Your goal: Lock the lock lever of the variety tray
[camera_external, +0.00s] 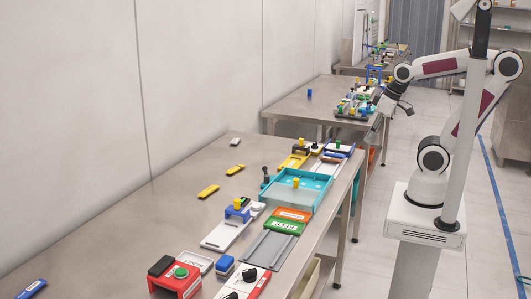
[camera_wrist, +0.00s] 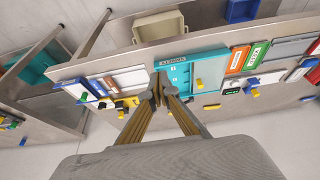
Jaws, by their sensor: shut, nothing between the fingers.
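A teal tray (camera_external: 318,203) with a grey sliding panel and a yellow knob (camera_external: 296,182) lies on the near metal table. It also shows in the wrist view (camera_wrist: 205,72), with a label on its edge too small to read for sure. A dark upright handle (camera_external: 265,173) stands at its far left corner. I cannot tell for sure which part is the lock lever or whether it is locked. My gripper (camera_wrist: 161,90) is shut and empty. In the external view it hangs past the table's right edge, apart from the tray; in the wrist view its fingers overlap the tray's left side.
Green and orange labelled pieces (camera_external: 284,222), a red box with a green button (camera_external: 181,274) and a white tray with a blue block (camera_external: 237,215) crowd the near table. A yellow fixture (camera_external: 293,161) stands behind the teal tray. The table's left side is mostly clear.

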